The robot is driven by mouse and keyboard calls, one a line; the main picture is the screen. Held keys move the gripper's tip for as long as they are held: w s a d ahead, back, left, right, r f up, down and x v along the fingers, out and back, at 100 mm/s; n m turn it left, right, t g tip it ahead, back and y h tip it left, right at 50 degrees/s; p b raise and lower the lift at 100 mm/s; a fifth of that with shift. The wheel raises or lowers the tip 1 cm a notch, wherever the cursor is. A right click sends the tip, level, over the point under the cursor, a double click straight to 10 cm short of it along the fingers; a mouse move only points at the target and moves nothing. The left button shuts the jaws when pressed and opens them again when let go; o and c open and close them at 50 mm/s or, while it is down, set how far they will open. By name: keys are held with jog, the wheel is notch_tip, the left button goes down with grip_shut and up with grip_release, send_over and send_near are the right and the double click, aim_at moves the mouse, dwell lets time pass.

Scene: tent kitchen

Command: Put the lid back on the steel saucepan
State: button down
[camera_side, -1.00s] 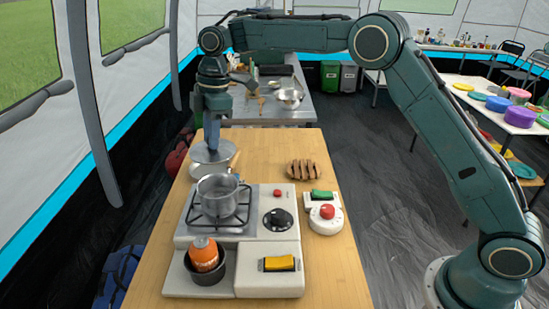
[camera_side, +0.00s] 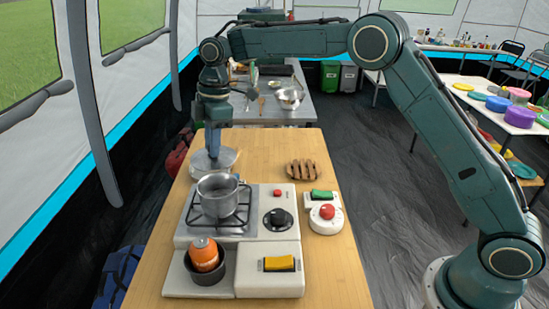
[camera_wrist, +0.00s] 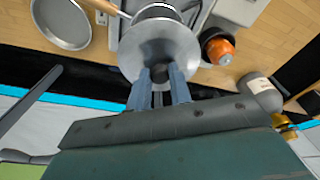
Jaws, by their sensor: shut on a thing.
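The steel saucepan (camera_side: 222,200) stands upright and open on the stove's burner grate in the side view. My gripper (camera_side: 213,153) is just beyond it, pointing down. In the wrist view my gripper (camera_wrist: 159,75) is shut on the dark knob of the round steel lid (camera_wrist: 150,48), and the lid is roughly level. In the side view the lid (camera_side: 203,162) is behind the saucepan, off to its far side and not over its opening. In the wrist view the lid hides most of what lies below it.
A shallow round metal pan (camera_wrist: 62,22) lies on the table. The stove (camera_side: 265,230) has a black knob. An orange can (camera_side: 204,255) sits in a dark bowl at the front left. A wooden trivet (camera_side: 303,170) and a red-button device (camera_side: 326,215) are on the right.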

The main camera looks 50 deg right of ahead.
aim_at(215, 159)
jog(key=shift+f, duration=2.45)
jog(key=shift+f, duration=0.2)
dwell(0.6)
jog(key=c, duration=0.7)
grip_release()
jog(key=shift+r, duration=0.2)
jog(key=shift+r, duration=3.3)
jog(key=shift+c, duration=0.5)
